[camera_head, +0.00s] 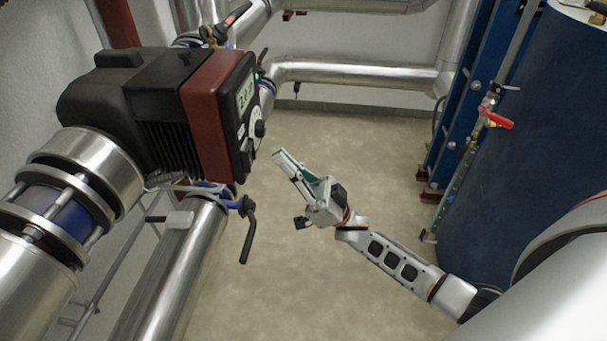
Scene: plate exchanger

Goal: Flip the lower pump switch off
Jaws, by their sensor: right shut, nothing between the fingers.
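A pump (215,110) with a black body and dark red housing sits on the pipework at the left. Its front faces right, with a lit display (246,92), a round pale knob (259,128) and small controls beside it, seen at a steep angle. I cannot tell which control is the switch, nor its position. My right gripper (280,156) is shut and empty, to the right of the pump's front and a little below the knob in the picture. It appears apart from the pump. My left gripper is not in view.
Silver pipes (180,270) run below the pump, with a dark valve lever (248,230) sticking out. A large blue tank (540,130) and a red valve handle (497,121) stand at the right. The floor (330,140) between is clear.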

